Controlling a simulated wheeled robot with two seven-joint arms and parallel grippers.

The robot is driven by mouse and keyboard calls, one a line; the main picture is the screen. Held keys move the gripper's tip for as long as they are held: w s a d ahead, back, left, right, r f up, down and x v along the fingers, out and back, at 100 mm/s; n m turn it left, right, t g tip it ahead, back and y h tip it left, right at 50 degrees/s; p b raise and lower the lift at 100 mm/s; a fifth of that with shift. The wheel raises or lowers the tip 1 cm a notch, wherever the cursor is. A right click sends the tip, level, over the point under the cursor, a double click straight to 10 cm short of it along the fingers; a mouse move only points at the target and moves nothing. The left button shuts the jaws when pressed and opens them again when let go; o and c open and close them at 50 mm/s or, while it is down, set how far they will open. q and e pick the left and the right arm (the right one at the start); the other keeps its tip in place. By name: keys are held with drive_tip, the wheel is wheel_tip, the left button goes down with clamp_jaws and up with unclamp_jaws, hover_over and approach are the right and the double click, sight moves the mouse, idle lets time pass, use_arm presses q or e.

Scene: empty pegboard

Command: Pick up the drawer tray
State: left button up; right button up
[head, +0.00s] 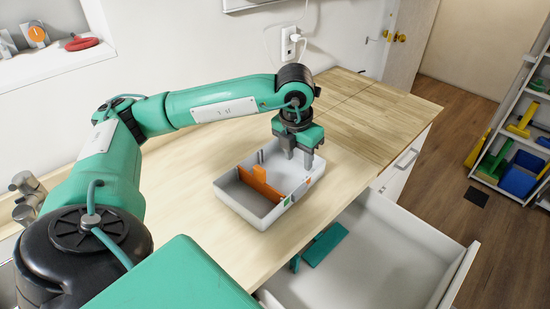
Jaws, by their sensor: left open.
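The drawer tray (240,207) is a light grey, open box on the wooden countertop. An orange divider (259,184) stands inside it, and a small green and an orange mark show on its right side. My right gripper is not in view.
An open white drawer (385,248) juts out below the counter's front edge, with a teal piece (326,245) at its left. The wooden countertop (345,115) is clear behind the tray. A shelf (520,140) with bins stands at the far right.

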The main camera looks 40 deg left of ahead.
use_arm(q)
wheel_tip(320, 180, down, 2)
drive_tip(key=w+a, duration=0.1)
drive_tip(key=p, duration=0.2)
hover_over(299, 188)
drive_tip(key=f, duration=0.7)
drive_tip(key=shift+s+d+f, duration=0.1)
drive_tip(key=shift+s+f, duration=0.15)
drive_tip(key=shift+s, duration=0.05)
drive_tip(key=shift+f+p, duration=0.3)
drive_tip(key=shift+f, duration=0.2)
drive_tip(key=f, duration=0.1)
drive_tip(key=f+p, duration=0.1)
drive_tip(key=f, duration=0.1)
drive_tip(key=f+p, duration=0.1)
drive_tip(key=shift+w+f, duration=0.25)
drive_tip(key=shift+w, duration=0.05)
clamp_jaws()
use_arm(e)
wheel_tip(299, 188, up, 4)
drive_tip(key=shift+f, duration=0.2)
